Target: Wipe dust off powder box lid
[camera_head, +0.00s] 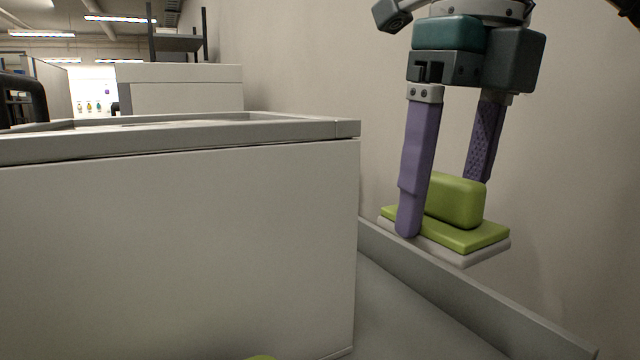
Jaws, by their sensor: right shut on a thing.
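My right gripper (441,206) hangs at the right with its purple fingers pointing down. It is shut on the raised handle block of a green wiper (455,200), which has a flat green plate and a pale pad (462,258) underneath. The wiper is in the air beside the right end of a large white box (180,240), apart from it. The box top has a raised rim (330,128); its surface is seen almost edge-on, so dust does not show. I cannot tell whether this is the powder box. My left gripper is not in view.
A grey ledge or low wall (480,290) runs along the pale wall (310,50) below the wiper. Another white box (185,95) stands behind. A green edge (262,357) shows at the bottom, mostly cut off. The air above the front box is clear.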

